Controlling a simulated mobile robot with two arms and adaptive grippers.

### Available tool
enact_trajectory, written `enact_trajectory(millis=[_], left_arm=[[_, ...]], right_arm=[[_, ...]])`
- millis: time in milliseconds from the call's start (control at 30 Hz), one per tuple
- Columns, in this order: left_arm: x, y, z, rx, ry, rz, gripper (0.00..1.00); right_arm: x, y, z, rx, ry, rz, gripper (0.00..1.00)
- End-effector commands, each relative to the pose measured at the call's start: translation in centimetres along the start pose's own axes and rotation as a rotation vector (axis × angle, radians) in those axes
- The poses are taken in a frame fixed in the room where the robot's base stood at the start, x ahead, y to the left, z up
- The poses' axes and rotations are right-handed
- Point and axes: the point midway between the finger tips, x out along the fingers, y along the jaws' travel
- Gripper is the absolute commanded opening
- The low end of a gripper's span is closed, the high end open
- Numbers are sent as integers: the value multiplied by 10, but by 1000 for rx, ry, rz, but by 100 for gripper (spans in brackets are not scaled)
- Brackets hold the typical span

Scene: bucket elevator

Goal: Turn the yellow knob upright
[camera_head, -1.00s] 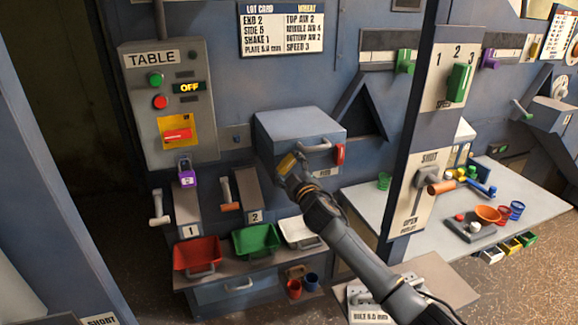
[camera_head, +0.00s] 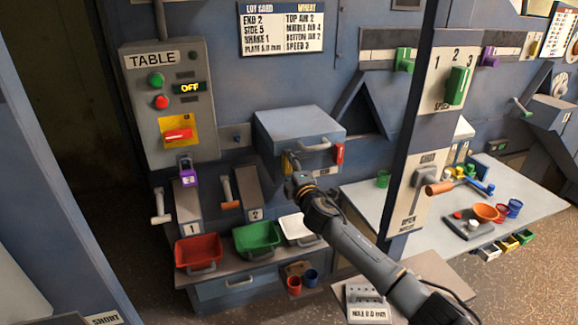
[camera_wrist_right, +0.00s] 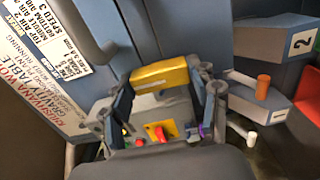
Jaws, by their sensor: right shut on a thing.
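The yellow knob (camera_head: 287,162) is on the front of the grey-blue box (camera_head: 300,128), low on its left side. In the head view my right gripper (camera_head: 291,172) covers much of it, and the visible part looks close to upright. In the right wrist view the knob is a yellow bar (camera_wrist_right: 160,76) spanning between the two fingers of my right gripper (camera_wrist_right: 166,88), which is shut on it. The knob's mount is hidden. My left gripper is in neither view.
A red clip (camera_head: 339,153) and a handle (camera_head: 314,145) are on the box close to my gripper. Red (camera_head: 198,251), green (camera_head: 256,239) and white (camera_head: 297,228) trays lie below. A post (camera_head: 412,150) stands right of my forearm.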

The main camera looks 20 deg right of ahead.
Motion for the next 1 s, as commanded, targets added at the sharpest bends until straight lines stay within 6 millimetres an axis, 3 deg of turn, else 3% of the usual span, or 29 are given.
enact_trajectory(millis=[567,600,700,1000], left_arm=[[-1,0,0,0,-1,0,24],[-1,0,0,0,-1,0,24],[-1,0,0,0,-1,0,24],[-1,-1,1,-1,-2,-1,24]], right_arm=[[0,-2,0,-39,0,-3,29],[0,-2,0,-39,0,-3,62],[0,-2,0,-38,0,-3,83],[0,-1,0,-36,0,-1,83]])
